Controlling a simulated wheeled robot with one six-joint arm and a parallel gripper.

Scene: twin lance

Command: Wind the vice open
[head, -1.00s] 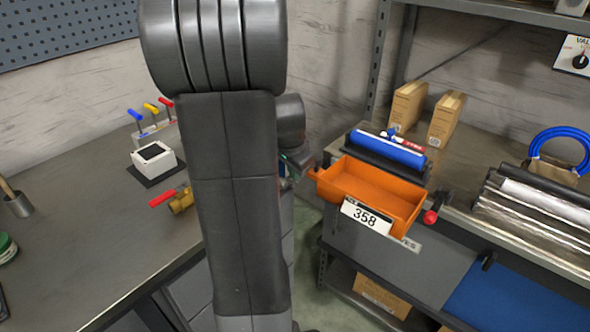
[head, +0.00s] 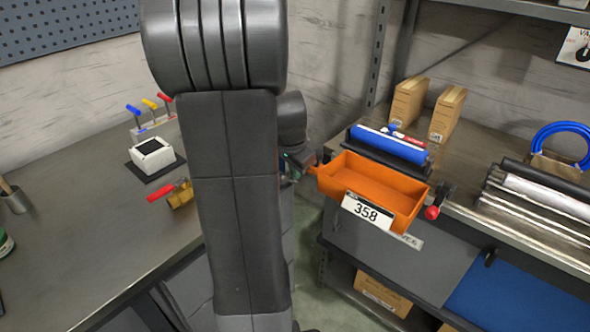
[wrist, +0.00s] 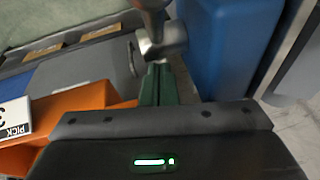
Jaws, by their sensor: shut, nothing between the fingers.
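In the wrist view, a bare metal screw head (wrist: 165,38) with a reddish-brown bar (wrist: 152,8) through it stands just ahead of my gripper. A smooth blue body (wrist: 228,45) is close beside it on the right; these look like parts of the vice, but most of it is out of frame. My gripper (wrist: 158,72) has its green fingers together and empty, with the tips close to the screw head; I cannot tell whether they touch. In the head view my arm hides the vice and most of the gripper.
An orange bin (head: 375,178) with a 358 label is close to the right of my gripper. Behind it lie a blue roll (head: 388,144) and cartons (head: 447,113). A valve with a red lever (head: 180,194) is on the left bench (head: 75,235). Floor shows between the benches.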

